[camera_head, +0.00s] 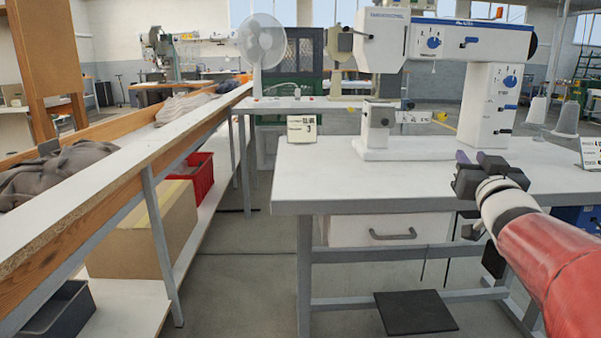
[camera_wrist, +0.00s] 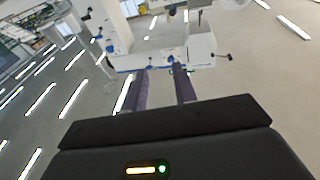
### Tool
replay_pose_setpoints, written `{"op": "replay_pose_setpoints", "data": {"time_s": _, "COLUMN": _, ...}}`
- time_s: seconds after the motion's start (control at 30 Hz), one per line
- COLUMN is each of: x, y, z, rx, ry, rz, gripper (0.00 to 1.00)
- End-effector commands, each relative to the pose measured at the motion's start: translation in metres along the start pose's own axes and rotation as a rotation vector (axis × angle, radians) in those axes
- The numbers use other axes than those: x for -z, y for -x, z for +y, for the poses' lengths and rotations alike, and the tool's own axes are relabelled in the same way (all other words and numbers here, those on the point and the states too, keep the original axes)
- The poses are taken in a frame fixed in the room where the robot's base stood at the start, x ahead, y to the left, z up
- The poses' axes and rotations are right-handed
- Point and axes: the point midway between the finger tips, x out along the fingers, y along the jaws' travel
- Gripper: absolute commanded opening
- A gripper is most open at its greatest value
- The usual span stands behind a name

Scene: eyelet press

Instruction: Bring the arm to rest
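My red and white arm (camera_head: 555,265) reaches in from the right side of the head view. It ends in my dark gripper (camera_head: 464,162), in front of the white eyelet press (camera_head: 495,105) and, in the picture, over the right part of the table (camera_head: 350,185). In the wrist view, the two purple-grey fingers of my gripper (camera_wrist: 162,84) stand apart with nothing seen between them. The wrist view is tilted. The white machine (camera_wrist: 165,50) shows beyond the fingertips, apart from them.
A small sign (camera_head: 301,128) stands at the table's left back corner. White thread cones (camera_head: 567,120) stand at the right. A long bench (camera_head: 125,165) with grey cloth (camera_head: 60,170) runs along the left. The front left of the tabletop is clear.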

Motion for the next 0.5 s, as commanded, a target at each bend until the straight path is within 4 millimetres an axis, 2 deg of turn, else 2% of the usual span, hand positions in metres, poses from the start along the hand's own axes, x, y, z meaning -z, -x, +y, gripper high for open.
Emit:
{"op": "replay_pose_setpoints", "data": {"time_s": 0.17, "x": -0.018, "y": 0.029, "z": -0.019, "rx": -0.075, "ry": 0.01, "rz": -0.157, "gripper": 0.28}}
{"op": "replay_pose_setpoints", "data": {"time_s": 0.27, "x": -0.038, "y": 0.059, "z": -0.034, "rx": -0.114, "ry": 0.017, "rz": -0.298, "gripper": 0.28}}
{"op": "replay_pose_setpoints", "data": {"time_s": 0.37, "x": -0.069, "y": 0.107, "z": -0.055, "rx": -0.129, "ry": 0.027, "rz": -0.498, "gripper": 0.28}}
{"op": "replay_pose_setpoints", "data": {"time_s": 0.5, "x": -0.116, "y": 0.192, "z": -0.086, "rx": -0.078, "ry": 0.046, "rz": -0.811, "gripper": 0.28}}
